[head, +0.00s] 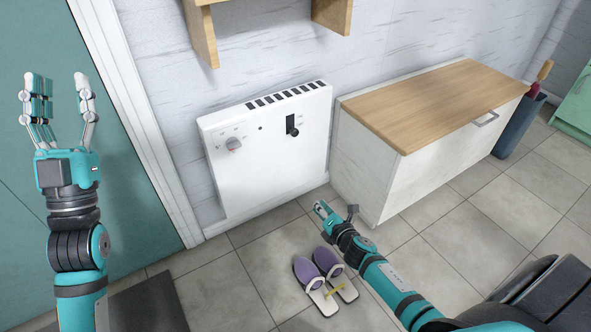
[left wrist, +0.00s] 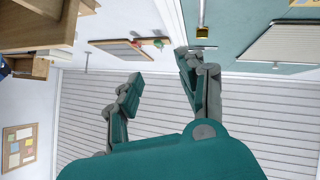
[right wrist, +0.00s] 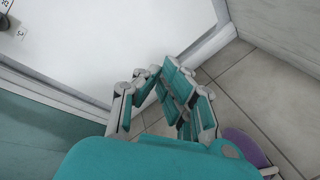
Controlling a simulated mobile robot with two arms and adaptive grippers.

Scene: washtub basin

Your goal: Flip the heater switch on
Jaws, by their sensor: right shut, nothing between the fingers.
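The white wall heater (head: 265,165) hangs low on the wall in the head view. Its black switch (head: 293,127) is at the upper right of the front, and a grey dial (head: 233,144) is at the left. The switch's on or off position is too small to tell. My right gripper (head: 320,208) is shut and empty, below and in front of the heater's lower right corner, apart from the switch. The right wrist view shows its closed fingers (right wrist: 165,88) before the white heater front (right wrist: 120,40). My left gripper (head: 58,80) is open and empty, raised at the far left.
A white cabinet with a wooden top (head: 430,100) stands right of the heater. Purple slippers (head: 318,268) lie on the tiled floor below my right gripper. A wooden shelf (head: 262,8) is above the heater. A teal door (head: 40,190) is at the left.

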